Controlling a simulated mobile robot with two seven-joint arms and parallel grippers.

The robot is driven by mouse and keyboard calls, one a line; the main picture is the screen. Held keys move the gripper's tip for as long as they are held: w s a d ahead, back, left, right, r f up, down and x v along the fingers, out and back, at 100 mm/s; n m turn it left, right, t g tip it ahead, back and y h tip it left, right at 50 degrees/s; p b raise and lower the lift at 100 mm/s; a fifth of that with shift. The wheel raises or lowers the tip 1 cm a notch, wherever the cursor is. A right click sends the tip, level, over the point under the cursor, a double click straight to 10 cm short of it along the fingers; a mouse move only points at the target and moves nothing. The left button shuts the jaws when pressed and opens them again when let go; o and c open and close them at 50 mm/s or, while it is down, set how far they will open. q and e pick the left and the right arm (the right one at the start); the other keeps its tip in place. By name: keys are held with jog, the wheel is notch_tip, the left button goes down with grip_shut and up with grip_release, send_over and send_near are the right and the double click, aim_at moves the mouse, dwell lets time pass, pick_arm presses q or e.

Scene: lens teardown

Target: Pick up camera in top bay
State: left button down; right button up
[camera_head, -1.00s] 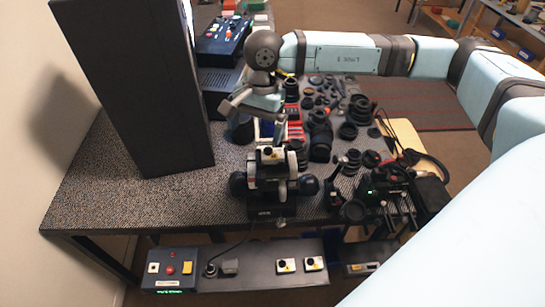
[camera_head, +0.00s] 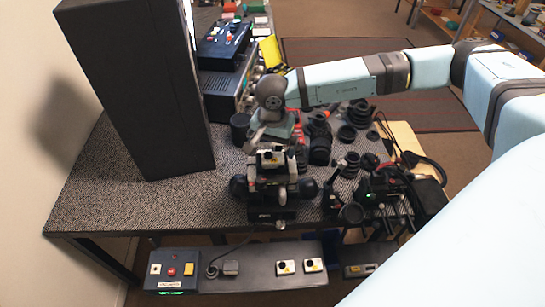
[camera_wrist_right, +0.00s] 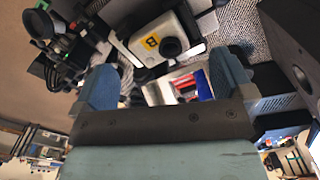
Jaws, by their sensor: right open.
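A small white-and-black camera (camera_head: 271,158) sits at the top of a black stand (camera_head: 273,198) near the table's front edge. In the right wrist view the camera (camera_wrist_right: 152,38) shows a white body, a yellow label marked B and a dark round lens. My right gripper (camera_wrist_right: 165,80) is open, with its two blue fingers wide apart and nothing between them. The camera lies just beyond the fingertips. In the head view the right gripper (camera_head: 272,136) is just behind and above the camera, and its wrist hides part of the table. My left gripper is not in view.
A tall black panel (camera_head: 138,85) stands at the left. Several dark lenses (camera_head: 320,145) crowd the table to the right, beside a black device with a green light (camera_head: 378,190). A control box (camera_head: 172,270) sits in front below. The table's left front (camera_head: 120,205) is clear.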

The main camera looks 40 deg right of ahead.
aim_at(273, 156)
jog(key=shift+f, duration=1.55)
jog(key=c, duration=0.9)
jog(key=shift+r, duration=0.1)
